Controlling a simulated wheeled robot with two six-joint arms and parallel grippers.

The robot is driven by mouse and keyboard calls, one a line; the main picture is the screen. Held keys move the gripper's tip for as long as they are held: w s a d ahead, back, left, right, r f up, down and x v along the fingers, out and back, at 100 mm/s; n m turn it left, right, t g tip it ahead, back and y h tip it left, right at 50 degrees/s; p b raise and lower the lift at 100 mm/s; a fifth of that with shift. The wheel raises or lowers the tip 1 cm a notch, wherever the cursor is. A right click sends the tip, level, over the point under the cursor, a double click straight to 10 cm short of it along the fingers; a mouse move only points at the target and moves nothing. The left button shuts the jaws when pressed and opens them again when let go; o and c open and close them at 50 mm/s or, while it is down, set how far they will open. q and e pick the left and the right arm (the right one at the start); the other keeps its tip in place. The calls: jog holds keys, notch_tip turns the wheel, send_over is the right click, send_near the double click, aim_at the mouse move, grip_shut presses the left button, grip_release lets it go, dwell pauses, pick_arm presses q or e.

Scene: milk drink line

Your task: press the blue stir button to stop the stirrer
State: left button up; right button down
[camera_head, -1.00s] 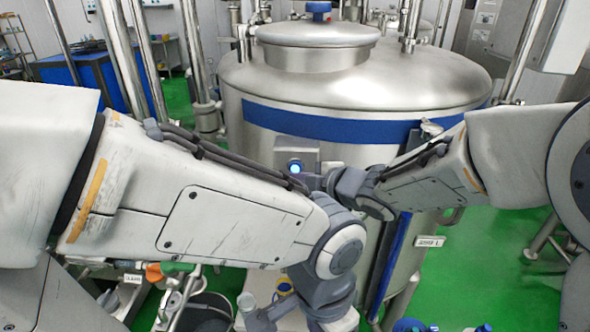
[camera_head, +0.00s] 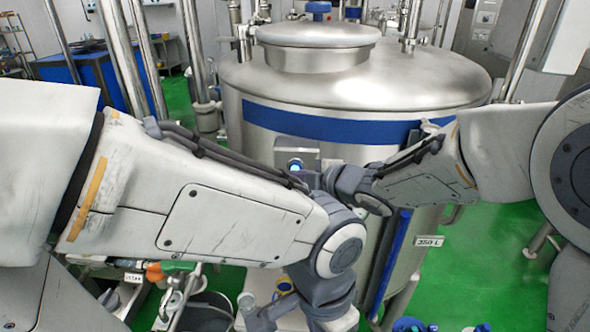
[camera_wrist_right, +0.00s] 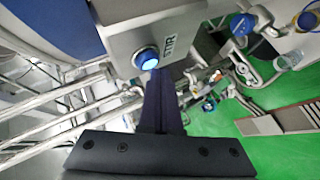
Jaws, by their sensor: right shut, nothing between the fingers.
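The blue stir button (camera_head: 295,166) sits on a small grey box (camera_head: 297,149) on the front of the steel tank. In the right wrist view the round button (camera_wrist_right: 146,58) glows light blue beside the letters STIR. My right gripper (camera_head: 313,180) is shut and empty, close to the button. In the wrist view its dark fingers (camera_wrist_right: 160,88) point at the box, with the tips just beside and below the button; I cannot tell whether they touch. My left gripper (camera_head: 262,314) is low at the bottom of the head view, partly hidden by its wrist; its opening is unclear.
The steel tank (camera_head: 350,84) with a blue band fills the middle. My left forearm crosses in front of it. Pipes and valves (camera_head: 172,268) stand at lower left, and blue-capped items (camera_head: 408,325) at the bottom. Green floor (camera_head: 490,255) is open at right.

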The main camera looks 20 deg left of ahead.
jog(key=shift+w+a, duration=0.1)
jog(key=shift+w, duration=0.3)
dwell(0.3)
jog(key=shift+s, duration=0.1)
jog(key=shift+s+d+b, duration=0.25)
jog(key=shift+s+b, duration=0.1)
jog(key=shift+s, duration=0.45)
jog(key=shift+s, duration=0.1)
jog(key=s+b, duration=0.1)
jog(key=s+d+b, duration=0.1)
jog(key=s, duration=0.1)
jog(key=s+b, duration=0.1)
jog(key=s, duration=0.1)
jog(key=shift+s+d, duration=0.25)
jog(key=shift+d, duration=0.05)
